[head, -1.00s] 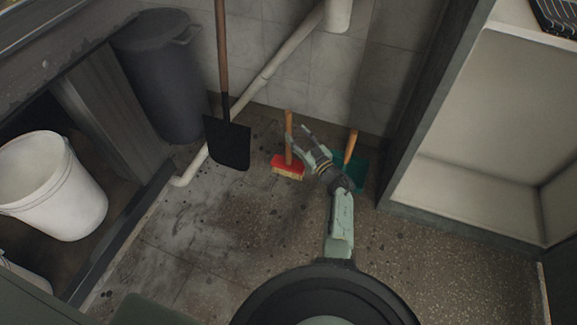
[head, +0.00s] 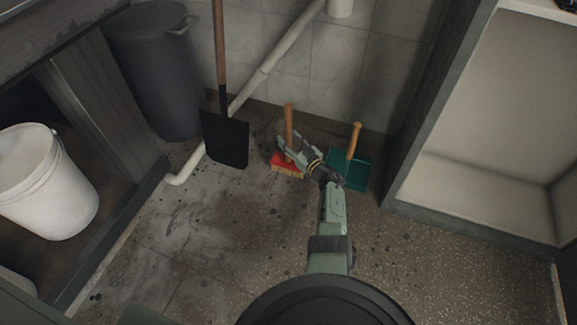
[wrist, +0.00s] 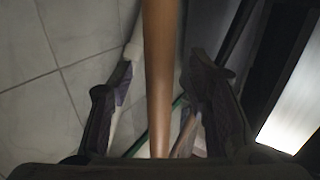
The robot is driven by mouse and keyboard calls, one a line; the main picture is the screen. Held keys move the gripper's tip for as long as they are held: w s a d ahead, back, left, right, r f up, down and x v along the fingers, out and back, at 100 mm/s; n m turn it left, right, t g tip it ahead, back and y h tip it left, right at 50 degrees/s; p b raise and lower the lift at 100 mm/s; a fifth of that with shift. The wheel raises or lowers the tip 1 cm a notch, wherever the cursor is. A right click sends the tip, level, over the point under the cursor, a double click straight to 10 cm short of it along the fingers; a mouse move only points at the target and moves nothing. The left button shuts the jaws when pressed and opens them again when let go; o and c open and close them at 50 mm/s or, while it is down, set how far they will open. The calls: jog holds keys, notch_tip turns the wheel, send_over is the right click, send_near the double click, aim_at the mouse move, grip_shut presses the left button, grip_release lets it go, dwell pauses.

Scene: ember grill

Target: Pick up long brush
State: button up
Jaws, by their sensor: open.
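The long brush (head: 285,168) stands on the floor near the tiled wall, with a red head, pale bristles and an upright wooden handle. My gripper (head: 288,147) is at the lower part of this handle, just above the red head, and partly covers it. In the wrist view the wooden handle (wrist: 158,60) runs down the middle between the two spread fingers of my gripper (wrist: 160,75). The gripper is open, with gaps visible on both sides of the handle. The handle's lower end is hidden in the wrist view.
A green dustpan (head: 347,172) with a wooden handle stands just right of my gripper. A black shovel (head: 226,138) hangs to the left, before a pale pipe (head: 268,68). A dark bin (head: 155,75), white bucket (head: 45,185) and open cabinet (head: 470,150) flank the floor.

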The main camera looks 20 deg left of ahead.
jog(key=shift+w+a, duration=0.25)
jog(key=shift+a, duration=0.15)
grip_shut()
dwell(0.4)
jog(key=shift+r, duration=0.15)
dwell(0.3)
